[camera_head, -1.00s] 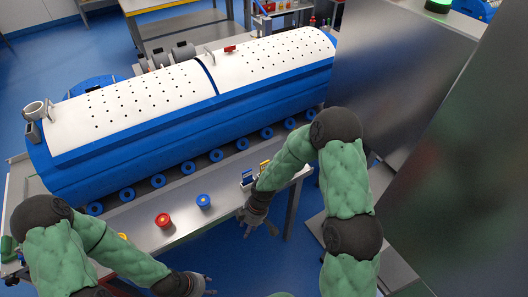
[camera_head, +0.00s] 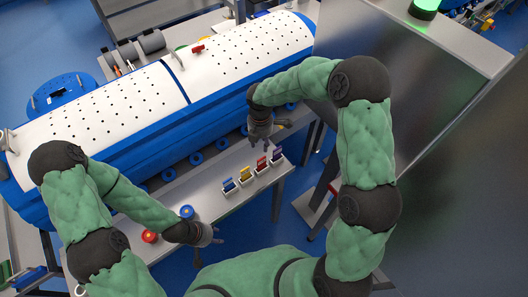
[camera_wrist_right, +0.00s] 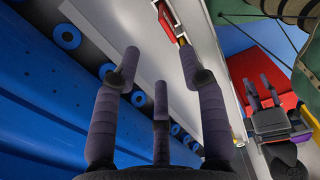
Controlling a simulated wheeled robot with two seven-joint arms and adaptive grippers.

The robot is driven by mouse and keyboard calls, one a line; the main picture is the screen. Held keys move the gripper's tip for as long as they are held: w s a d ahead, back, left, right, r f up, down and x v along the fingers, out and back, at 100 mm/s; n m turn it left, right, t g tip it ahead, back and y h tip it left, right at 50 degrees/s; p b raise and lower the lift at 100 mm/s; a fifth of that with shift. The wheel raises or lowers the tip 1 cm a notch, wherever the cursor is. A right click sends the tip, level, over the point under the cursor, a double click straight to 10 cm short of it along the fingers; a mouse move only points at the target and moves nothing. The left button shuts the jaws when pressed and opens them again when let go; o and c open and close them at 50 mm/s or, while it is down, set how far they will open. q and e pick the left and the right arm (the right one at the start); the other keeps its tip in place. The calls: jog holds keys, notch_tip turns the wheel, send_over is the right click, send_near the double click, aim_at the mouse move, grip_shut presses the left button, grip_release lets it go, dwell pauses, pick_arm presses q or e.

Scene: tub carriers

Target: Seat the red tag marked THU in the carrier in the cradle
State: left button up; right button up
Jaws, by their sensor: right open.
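A red tag (camera_head: 262,164) stands upright in a small white holder on the bench, between a yellow tag and a dark purple tag. Its lettering is too small to read. It also shows at the top of the right wrist view (camera_wrist_right: 168,20). My right gripper (camera_head: 270,136) is open and empty, above the bench just behind the red tag; its spread fingers show in the right wrist view (camera_wrist_right: 158,68). My left gripper (camera_head: 208,248) has its fingers apart and looks empty, at the bench's front edge. I cannot tell which thing is the carrier in the cradle.
A yellow tag (camera_head: 245,174), a blue tag (camera_head: 228,185) and a purple tag (camera_head: 277,154) share the red tag's row. A red round piece (camera_head: 149,236) and a blue one (camera_head: 186,212) sit further left. A long blue machine with a white perforated top (camera_head: 130,102) lies behind.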

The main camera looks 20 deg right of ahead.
aim_at(262, 165)
jog(key=f, duration=0.7)
jog(key=f+b, duration=0.1)
jog(key=f, duration=0.2)
jog(key=shift+s+a+f, duration=0.15)
jog(key=shift+s+f, duration=0.15)
jog(key=shift+s, duration=0.1)
grip_shut()
